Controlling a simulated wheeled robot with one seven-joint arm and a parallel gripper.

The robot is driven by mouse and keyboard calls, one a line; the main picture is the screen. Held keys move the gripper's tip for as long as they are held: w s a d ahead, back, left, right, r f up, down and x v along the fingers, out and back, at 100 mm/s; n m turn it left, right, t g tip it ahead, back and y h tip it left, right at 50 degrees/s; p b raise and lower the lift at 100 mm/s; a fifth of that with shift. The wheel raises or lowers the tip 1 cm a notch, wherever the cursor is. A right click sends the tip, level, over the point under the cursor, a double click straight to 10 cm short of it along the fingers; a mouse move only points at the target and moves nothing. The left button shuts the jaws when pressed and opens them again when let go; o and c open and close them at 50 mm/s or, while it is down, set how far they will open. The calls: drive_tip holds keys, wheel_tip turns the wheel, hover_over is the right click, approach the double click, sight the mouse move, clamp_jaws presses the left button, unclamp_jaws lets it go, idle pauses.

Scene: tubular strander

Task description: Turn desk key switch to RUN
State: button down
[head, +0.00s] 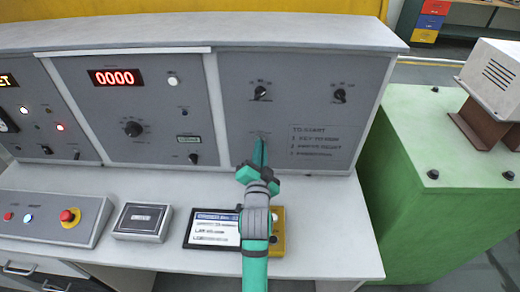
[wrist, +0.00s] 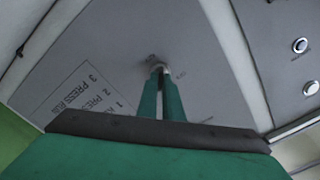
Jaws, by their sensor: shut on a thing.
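The key switch (wrist: 154,60) sits on the grey panel between the tips of my gripper in the wrist view. My gripper (wrist: 160,72) is shut on it, its two green fingers reaching up to the panel face. In the head view my gripper (head: 259,140) points at the lower part of the right-hand panel section, left of the printed TO START list. The key switch is mostly hidden by the fingers, and I cannot read its position or its labels.
Two black rotary knobs (head: 261,92) (head: 340,96) sit above on the same panel. The desk below carries a red emergency button (head: 69,216), a small grey box (head: 143,221), a screen tablet (head: 212,230) and a yellow box (head: 278,231). A green machine housing (head: 425,200) stands at right.

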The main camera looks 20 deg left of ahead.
drive_tip(key=shift+f, duration=0.1)
idle(0.4)
drive_tip(key=c, duration=1.9)
unclamp_jaws()
drive_tip(key=shift+s, duration=0.1)
drive_tip(key=v, duration=1)
drive_tip(key=shift+s+d, duration=0.1)
drive_tip(key=shift+s, duration=0.3)
